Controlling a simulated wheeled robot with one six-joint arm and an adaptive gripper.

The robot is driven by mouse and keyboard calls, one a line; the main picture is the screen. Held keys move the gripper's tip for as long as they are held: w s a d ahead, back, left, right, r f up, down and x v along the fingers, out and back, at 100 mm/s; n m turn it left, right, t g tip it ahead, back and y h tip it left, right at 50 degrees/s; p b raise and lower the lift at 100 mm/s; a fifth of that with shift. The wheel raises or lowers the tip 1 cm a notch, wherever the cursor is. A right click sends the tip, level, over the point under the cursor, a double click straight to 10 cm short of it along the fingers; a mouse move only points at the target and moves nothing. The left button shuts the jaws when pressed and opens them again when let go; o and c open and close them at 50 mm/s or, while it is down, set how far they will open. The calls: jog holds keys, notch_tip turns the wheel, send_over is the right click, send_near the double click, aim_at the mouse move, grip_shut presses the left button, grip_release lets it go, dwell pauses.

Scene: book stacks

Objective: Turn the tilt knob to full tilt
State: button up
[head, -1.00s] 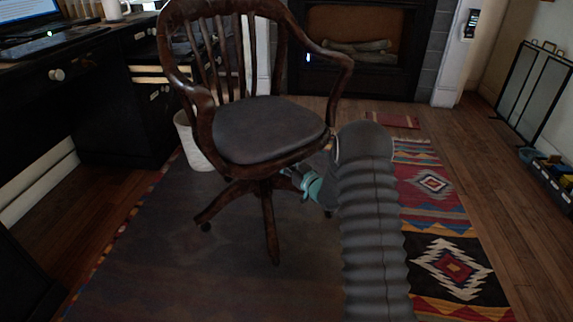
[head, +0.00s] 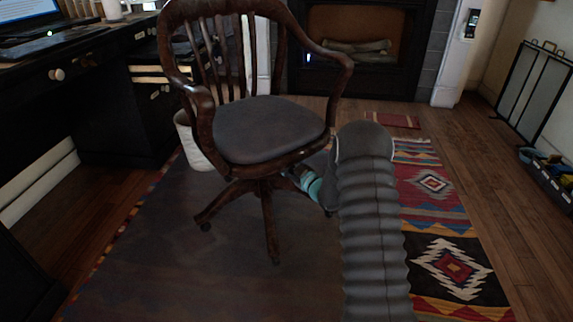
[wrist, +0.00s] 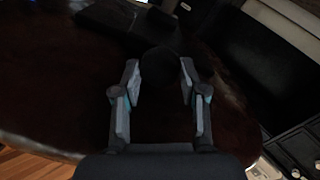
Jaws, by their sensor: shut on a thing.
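A dark wooden swivel armchair (head: 268,130) with a grey padded seat stands on a dark mat. My arm reaches to its right side, and my gripper (head: 300,180) is low under the seat's right edge, partly hidden by my own arm. In the wrist view the underside of the seat (wrist: 60,85) fills much of the picture. A dark round tilt knob (wrist: 160,66) lies between the fingertips of my gripper (wrist: 159,76), which is shut on it. The knob is very dark, so its markings and turn angle cannot be told.
A dark desk (head: 110,85) stands at the left, with a white waste bin (head: 192,140) behind the chair. A fireplace (head: 360,50) is at the back. A patterned rug (head: 440,200) and open wooden floor lie to the right.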

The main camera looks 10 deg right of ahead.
dwell(0.4)
jog(key=o, duration=1.1)
jog(key=shift+o, duration=0.2)
jog(key=v, duration=1.2)
jog(key=shift+d, duration=0.1)
